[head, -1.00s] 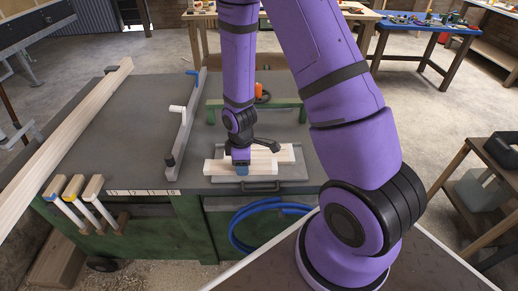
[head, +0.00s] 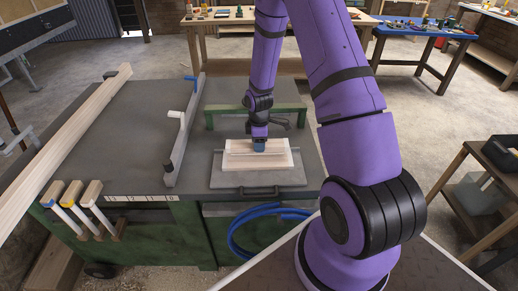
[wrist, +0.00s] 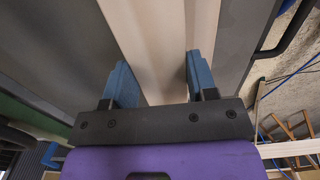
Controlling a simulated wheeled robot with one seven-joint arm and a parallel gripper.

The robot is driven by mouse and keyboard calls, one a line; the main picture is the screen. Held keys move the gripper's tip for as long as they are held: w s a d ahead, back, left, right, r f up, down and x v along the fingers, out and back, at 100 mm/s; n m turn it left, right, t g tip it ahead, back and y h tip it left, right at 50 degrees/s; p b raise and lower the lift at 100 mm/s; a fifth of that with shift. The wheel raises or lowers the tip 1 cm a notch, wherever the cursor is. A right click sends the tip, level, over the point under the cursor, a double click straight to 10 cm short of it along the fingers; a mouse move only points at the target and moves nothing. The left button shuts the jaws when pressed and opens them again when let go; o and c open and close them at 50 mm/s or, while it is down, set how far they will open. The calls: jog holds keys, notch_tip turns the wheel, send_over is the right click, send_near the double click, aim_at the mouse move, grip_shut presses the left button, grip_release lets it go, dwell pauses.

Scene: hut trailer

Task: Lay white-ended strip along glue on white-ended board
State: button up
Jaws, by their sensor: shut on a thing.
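A pale wooden board (head: 235,166) lies on a flat grey tray (head: 290,177) near the front of the dark workbench. My gripper (head: 259,147) is over the back half of the board. In the wrist view, my gripper's blue fingers (wrist: 157,85) stand on either side of pale wood (wrist: 155,40) and are shut on it. I take this to be the strip; where its edge ends and the board starts is hard to tell. A thin line runs along the board in the head view, but I cannot tell whether it is glue or the strip's edge. White ends cannot be made out.
A green bar (head: 222,111) stands behind the tray. A grey rail (head: 183,140) with a blue tip is to the left. A blue hose (head: 240,232) hangs in front.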

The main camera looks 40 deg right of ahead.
jog(key=shift+f, duration=1.6)
jog(key=o, duration=1)
jog(key=shift+f, duration=0.1)
jog(key=shift+c, duration=0.2)
notch_tip(320, 180, up, 12)
jog(key=shift+r, duration=0.1)
jog(key=s+a+r+m+t, duration=0.1)
jog(key=s+a+r+m, duration=0.25)
jog(key=r, duration=0.75)
jog(key=s+a+r+m+t, duration=0.1)
jog(key=s+a+r+m, duration=0.2)
jog(key=r, duration=0.8)
jog(key=s+a+r+m+t, duration=0.1)
jog(key=s+r, duration=0.4)
jog(key=s, duration=0.5)
jog(key=s+a+r+m+t, duration=0.2)
jog(key=s+a+r, duration=0.3)
jog(key=s, duration=0.5)
jog(key=shift+a+r+m, duration=0.3)
jog(key=shift+r+m, duration=0.35)
jog(key=shift+m, duration=0.2)
